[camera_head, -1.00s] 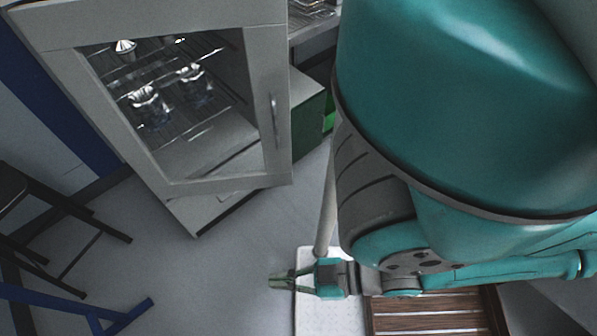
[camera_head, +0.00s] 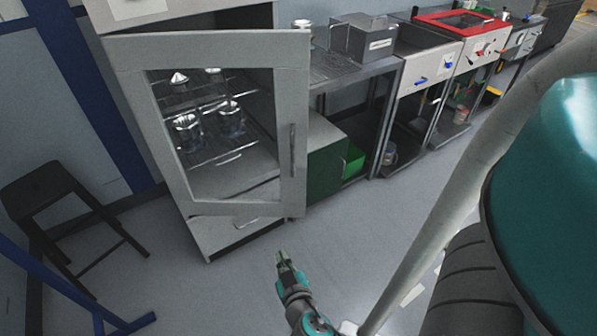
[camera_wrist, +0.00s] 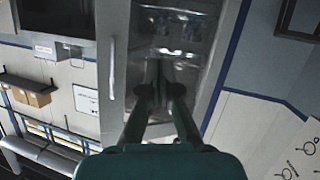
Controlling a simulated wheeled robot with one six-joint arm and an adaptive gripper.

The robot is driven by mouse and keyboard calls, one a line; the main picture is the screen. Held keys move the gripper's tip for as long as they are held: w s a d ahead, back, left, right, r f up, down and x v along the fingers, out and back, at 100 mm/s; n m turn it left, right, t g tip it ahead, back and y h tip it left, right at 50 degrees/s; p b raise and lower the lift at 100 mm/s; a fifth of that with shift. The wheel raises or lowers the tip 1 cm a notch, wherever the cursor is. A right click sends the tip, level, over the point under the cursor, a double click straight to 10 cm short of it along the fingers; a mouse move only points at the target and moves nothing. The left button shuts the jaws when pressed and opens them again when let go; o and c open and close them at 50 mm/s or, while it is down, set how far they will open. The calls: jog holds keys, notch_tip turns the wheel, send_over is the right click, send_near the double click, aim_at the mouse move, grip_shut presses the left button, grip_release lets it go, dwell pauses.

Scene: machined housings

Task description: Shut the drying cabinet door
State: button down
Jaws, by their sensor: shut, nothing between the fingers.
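The drying cabinet (camera_head: 236,232) stands at the left of centre in the head view. Its glass-paned door (camera_head: 296,120) is ajar, swung out from the cabinet body, with a vertical handle (camera_head: 292,150) on its right side. Metal parts and glassware show on wire racks behind the pane. My gripper (camera_head: 281,258) is shut and empty, low over the floor in front of the door and apart from it. In the wrist view the shut fingers (camera_wrist: 159,75) point toward the glass of the door, and the handle (camera_wrist: 112,66) shows to their left.
A black stool (camera_head: 40,185) and a blue frame (camera_head: 60,280) stand at the left. A dark green box (camera_head: 326,172) and a workbench (camera_head: 360,70) stand right of the cabinet. The floor (camera_head: 190,285) before the cabinet is clear.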

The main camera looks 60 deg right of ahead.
jog(key=w+d+r+m+g+h, duration=0.3)
jog(key=d+r+m+g+h, duration=0.2)
jog(key=d+r+m+h, duration=0.35)
jog(key=w+d+y, duration=0.1)
jog(key=w+d, duration=0.2)
jog(key=d, duration=1.1)
jog(key=shift+w+d+r+n, duration=0.2)
jog(key=shift+w+r+n, duration=0.05)
jog(key=shift+r+n, duration=0.1)
jog(key=shift+d+y, duration=0.1)
jog(key=shift+y, duration=0.15)
